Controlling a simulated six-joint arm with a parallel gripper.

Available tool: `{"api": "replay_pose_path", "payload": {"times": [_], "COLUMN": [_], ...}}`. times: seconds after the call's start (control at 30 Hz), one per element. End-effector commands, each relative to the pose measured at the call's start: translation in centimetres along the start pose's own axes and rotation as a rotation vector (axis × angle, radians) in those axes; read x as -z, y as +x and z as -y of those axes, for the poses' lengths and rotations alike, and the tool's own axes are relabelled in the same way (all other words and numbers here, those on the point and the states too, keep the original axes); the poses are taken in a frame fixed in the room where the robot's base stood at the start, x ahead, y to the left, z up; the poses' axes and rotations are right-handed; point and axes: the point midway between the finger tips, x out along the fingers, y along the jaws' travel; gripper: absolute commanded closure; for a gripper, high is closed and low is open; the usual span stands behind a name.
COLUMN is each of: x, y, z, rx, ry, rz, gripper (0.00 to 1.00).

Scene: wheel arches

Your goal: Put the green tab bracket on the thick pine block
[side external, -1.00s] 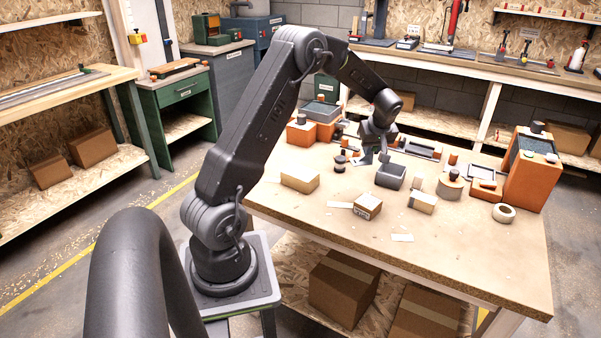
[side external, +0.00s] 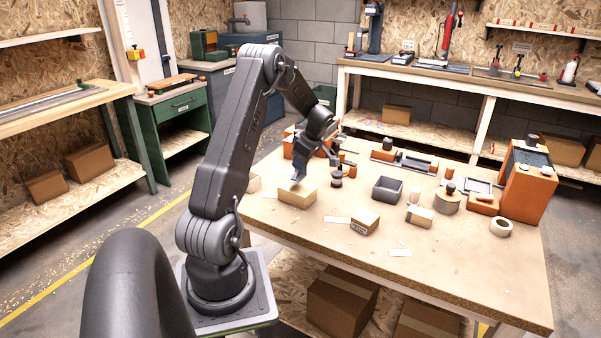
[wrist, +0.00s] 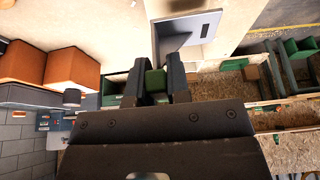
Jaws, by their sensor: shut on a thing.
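The green tab bracket (wrist: 186,38) appears to be a grey plate with a green tab. In the wrist view my gripper (wrist: 155,84) is shut on the green tab, and the grey plate extends beyond the fingers. In the side view my gripper (side external: 302,166) is over a pale pine block (side external: 298,198) at the table's near left. The grey plate (side external: 297,186) shows just above or against the block's top; I cannot tell whether they touch. A second pale block (side external: 254,183) is partly hidden behind my arm. I cannot tell which is thicker.
A small cardboard box (side external: 365,222) lies in front, with white paper pieces nearby. Dark round parts (side external: 336,178) stand close behind the block.

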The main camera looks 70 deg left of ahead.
Motion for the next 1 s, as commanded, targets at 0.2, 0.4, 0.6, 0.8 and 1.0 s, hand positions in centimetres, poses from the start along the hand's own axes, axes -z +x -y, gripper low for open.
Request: {"api": "replay_pose_path", "payload": {"times": [0.2,0.4,0.6,0.8,1.0], "x": [-1.2,-1.3,-1.4,-1.4,-1.4], "y": [2.8,2.9,3.2,3.2,3.2], "z": [0.0,0.0,0.0,0.0,0.0], "rx": [0.002,-0.001,-0.001,-0.001,-0.001], "ry": [0.004,0.002,0.002,0.002,0.003], "rz": [0.000,0.000,0.000,0.000,0.000], "gripper": [1.00,1.00,0.82,0.63,0.58]}}
